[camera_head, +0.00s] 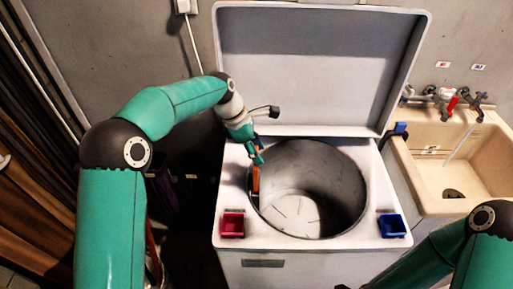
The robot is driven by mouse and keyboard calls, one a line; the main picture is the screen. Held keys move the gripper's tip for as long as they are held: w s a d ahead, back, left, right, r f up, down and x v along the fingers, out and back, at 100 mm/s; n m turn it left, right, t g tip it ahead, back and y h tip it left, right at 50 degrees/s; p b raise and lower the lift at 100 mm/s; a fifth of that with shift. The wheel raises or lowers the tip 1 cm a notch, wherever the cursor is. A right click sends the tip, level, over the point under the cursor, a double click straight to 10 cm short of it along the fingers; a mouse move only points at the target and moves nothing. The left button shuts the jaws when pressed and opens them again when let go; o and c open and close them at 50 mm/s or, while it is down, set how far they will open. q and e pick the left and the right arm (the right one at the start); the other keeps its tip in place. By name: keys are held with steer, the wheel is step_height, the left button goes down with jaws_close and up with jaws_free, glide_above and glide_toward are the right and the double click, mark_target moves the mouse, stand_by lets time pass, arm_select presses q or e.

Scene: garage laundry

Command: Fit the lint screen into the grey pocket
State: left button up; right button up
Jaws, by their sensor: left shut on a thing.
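My left gripper (257,157) is at the left rim of the round drum opening, pointing down. It is shut on a thin orange piece, which I take to be the lint screen (255,180). The screen hangs upright at the drum's left edge, its lower end dark. I cannot tell whether it touches the rim. A red pocket (232,225) sits at the machine top's front left corner and a blue pocket (391,225) at the front right. I cannot make out a grey pocket; the gripper may hide it. My right gripper is out of view; only its arm shows at lower right.
The white top-loading machine (300,242) has its lid (318,65) raised behind the open metal drum (340,180). A beige sink (432,185) with taps stands at the right. A small blue object (400,129) sits at the machine's right edge.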

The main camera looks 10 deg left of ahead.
arm_select(q)
steer(key=shift+f+b, duration=2.6)
steer(key=shift+f, duration=2.6)
steer(key=o, duration=1.3)
steer(key=shift+o, duration=0.2)
steer(key=w+v, duration=0.1)
steer(key=v, duration=1)
steer(key=shift+s+a+r, duration=0.25)
steer(key=shift+s+r, duration=0.1)
steer(key=shift+s, duration=0.15)
